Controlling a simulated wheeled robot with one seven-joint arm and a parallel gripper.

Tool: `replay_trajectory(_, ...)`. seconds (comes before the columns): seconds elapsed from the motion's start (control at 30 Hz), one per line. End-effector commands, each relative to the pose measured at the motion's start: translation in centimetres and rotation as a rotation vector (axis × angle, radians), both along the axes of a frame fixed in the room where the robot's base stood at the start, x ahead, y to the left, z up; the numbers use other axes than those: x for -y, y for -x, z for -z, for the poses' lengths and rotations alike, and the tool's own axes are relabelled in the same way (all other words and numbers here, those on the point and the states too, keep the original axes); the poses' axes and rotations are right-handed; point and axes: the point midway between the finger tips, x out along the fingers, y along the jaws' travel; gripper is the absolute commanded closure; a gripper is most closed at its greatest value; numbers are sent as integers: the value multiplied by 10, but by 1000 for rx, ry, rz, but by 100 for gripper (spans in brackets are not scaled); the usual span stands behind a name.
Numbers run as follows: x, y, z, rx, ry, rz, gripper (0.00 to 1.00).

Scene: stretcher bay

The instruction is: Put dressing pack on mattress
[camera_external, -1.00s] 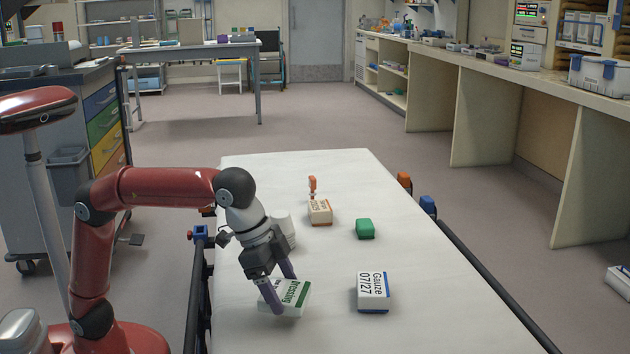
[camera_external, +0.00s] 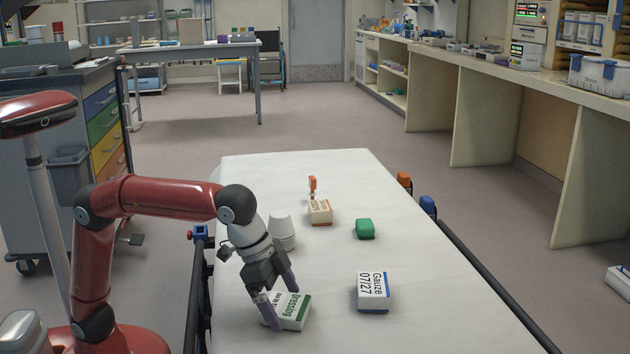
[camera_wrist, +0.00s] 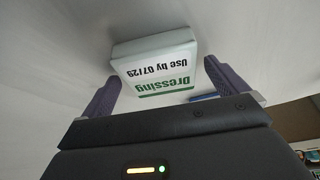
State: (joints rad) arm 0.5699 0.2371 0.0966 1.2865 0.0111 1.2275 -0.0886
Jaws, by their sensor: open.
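The dressing pack (camera_external: 297,310), white with a green band and the word Dressing, lies on the white mattress (camera_external: 340,250) near its front left. My gripper (camera_external: 281,307) is open with its purple fingers low at the pack. In the wrist view the pack (camera_wrist: 155,62) shows between and a little beyond the two spread fingers (camera_wrist: 160,88). I cannot tell whether either finger touches it. In the external view a finger and the wrist hide part of the pack.
On the mattress, a gauze box (camera_external: 373,290) lies right of the pack. Dark rails (camera_external: 490,285) run along the sides.

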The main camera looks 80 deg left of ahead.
Motion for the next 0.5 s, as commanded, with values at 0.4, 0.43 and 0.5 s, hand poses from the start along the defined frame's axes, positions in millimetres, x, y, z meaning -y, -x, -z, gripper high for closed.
replay_trajectory(0.4,-8,19,-58,4,3,-1,2)
replay_trajectory(0.43,-9,21,-64,2,2,-1,2)
replay_trajectory(0.5,-11,26,-78,2,2,-1,2)
